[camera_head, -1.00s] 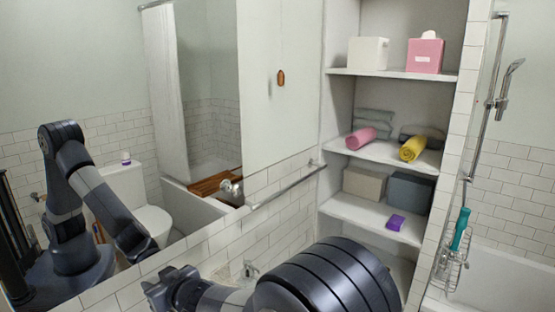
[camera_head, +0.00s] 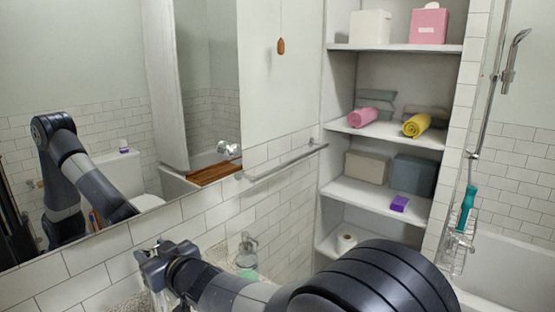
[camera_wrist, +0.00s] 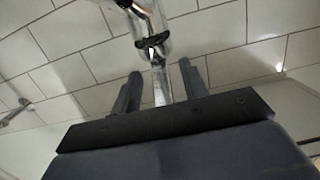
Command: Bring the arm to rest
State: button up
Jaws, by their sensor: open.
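My gripper (camera_head: 148,262) is at the left end of my dark arm in the head view, over the sink area in front of the tiled wall. In the wrist view my gripper (camera_wrist: 158,85) has its two dark fingers apart with nothing held between them. A chrome fitting that looks like a faucet (camera_wrist: 152,45) shows beyond and between the fingers; I cannot tell how far off it is. My arm (camera_head: 235,292) is bent across the bottom of the head view.
A mirror (camera_head: 90,90) hangs on the left wall and reflects my arm. A soap dispenser (camera_head: 246,252) stands behind the arm. A towel rail (camera_head: 285,163) runs along the wall. Shelves (camera_head: 350,195) hold a pink towel (camera_head: 362,117), a yellow towel (camera_head: 416,125) and boxes.

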jog(key=shift+f+b, duration=0.4)
jog(key=shift+b, duration=0.45)
jog(key=shift+s+d+f+t+y+b, duration=0.15)
jog(key=shift+t+y+b, duration=0.35)
jog(key=shift+b, duration=0.75)
jog(key=v, duration=1)
jog(key=shift+s+d+r+b, duration=0.2)
jog(key=shift+d+b, duration=0.15)
